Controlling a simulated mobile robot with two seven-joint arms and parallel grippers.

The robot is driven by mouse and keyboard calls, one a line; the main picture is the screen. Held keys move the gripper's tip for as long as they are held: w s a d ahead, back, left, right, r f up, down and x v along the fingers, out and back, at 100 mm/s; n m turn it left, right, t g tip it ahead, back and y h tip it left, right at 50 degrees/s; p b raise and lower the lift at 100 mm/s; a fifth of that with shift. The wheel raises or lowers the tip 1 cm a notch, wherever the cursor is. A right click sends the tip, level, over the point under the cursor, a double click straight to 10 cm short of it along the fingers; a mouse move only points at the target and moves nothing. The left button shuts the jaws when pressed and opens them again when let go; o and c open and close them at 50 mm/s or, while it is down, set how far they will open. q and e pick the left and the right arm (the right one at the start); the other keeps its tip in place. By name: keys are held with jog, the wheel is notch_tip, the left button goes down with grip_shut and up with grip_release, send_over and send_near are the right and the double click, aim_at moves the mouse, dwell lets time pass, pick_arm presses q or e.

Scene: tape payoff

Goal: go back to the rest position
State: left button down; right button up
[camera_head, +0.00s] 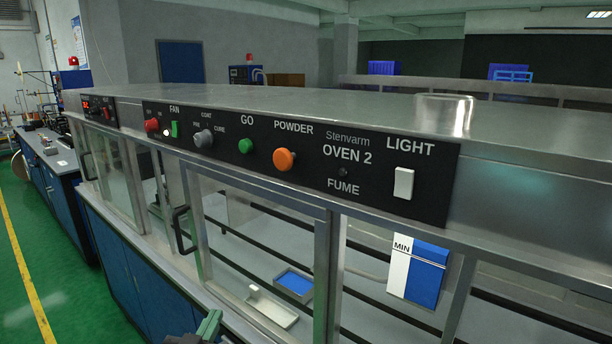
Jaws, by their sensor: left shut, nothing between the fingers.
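My left gripper (197,333) shows only in part at the bottom edge, left of centre, in front of the oven's lower ledge. Its fingers are shut with nothing seen between them; the rest of it is cut off by the picture edge. My right gripper is not in view. The steel cabinet marked OVEN 2 (347,153) fills the middle and right. Its black panel carries red, green, grey and orange knobs or buttons and a white LIGHT switch (403,183). Its front has glass windows with a black handle (181,229).
Behind the glass are a blue tray (294,283) and a pale flat piece (271,306). A blue and white MIN gauge (417,273) hangs at the front right. A workbench (52,160) stands at the far left. The green floor (62,268) with a yellow line is clear at left.

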pick_arm(q)
jog(key=s+a+f+g, duration=0.1)
jog(key=s+f+g, duration=0.1)
jog(key=s+f, duration=0.6)
jog(key=s+f+g, duration=0.3)
jog(key=s+f, duration=0.2)
jog(key=f, duration=0.6)
jog(key=s+a+f+g, duration=0.1)
jog(key=s+f+g, duration=0.1)
jog(key=s+f, duration=0.4)
jog(key=s+f+g, duration=0.1)
jog(key=s+f, duration=0.5)
jog(key=s, duration=0.5)
jog(key=shift+a+m+g+y, duration=0.3)
jog(key=shift+a+g, duration=0.05)
jog(key=shift+g, duration=0.05)
